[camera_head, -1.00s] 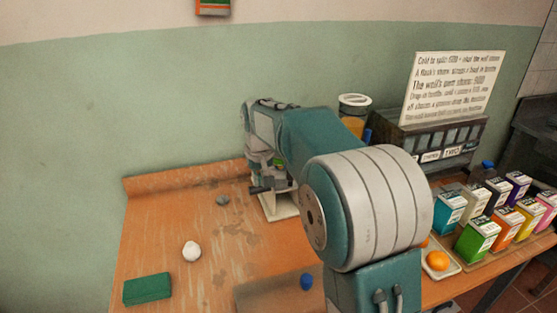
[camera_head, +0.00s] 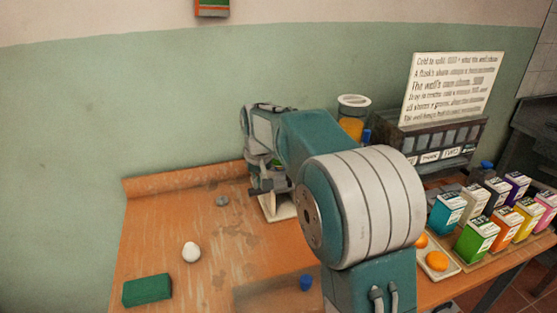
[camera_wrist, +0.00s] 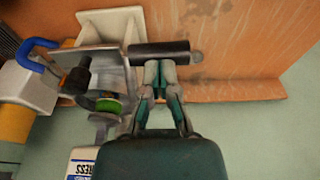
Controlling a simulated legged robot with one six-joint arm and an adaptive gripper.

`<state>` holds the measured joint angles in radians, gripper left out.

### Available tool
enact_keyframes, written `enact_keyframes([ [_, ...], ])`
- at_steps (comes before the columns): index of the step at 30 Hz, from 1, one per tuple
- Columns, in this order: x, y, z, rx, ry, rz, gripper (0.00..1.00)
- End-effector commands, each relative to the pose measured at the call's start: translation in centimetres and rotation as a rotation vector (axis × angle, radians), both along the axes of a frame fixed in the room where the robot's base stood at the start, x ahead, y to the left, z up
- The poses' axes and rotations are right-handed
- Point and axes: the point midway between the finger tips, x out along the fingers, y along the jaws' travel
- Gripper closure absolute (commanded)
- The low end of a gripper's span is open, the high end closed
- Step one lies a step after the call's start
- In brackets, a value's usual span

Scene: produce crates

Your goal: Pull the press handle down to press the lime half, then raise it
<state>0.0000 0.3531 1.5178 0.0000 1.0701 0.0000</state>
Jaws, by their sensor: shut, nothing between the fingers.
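The press in the wrist view has a grey metal frame, a cream base (camera_wrist: 112,24) and a dark cylindrical handle (camera_wrist: 160,53). My gripper (camera_wrist: 160,66) is shut and empty, with its fingertips at the edge of the handle, seemingly touching it rather than around it. A green round piece, probably the lime half (camera_wrist: 108,105), sits in the press frame beside my fingers. In the head view the press base (camera_head: 280,207) stands at the back of the bench, and my arm hides much of the press.
Left on the wooden bench (camera_head: 150,230) are a white egg-like object (camera_head: 191,252), a green block (camera_head: 147,290) and a grey lump (camera_head: 222,201). Coloured cartons (camera_head: 476,240) and a tray with orange fruit (camera_head: 437,261) stand right.

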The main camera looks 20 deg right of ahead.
Motion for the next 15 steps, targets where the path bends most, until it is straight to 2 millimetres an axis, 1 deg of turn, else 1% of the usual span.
enact_keyframes([
  [15, 0.23, 0.0, -0.44, 0.0, 0.001, 0.0, 1.0],
])
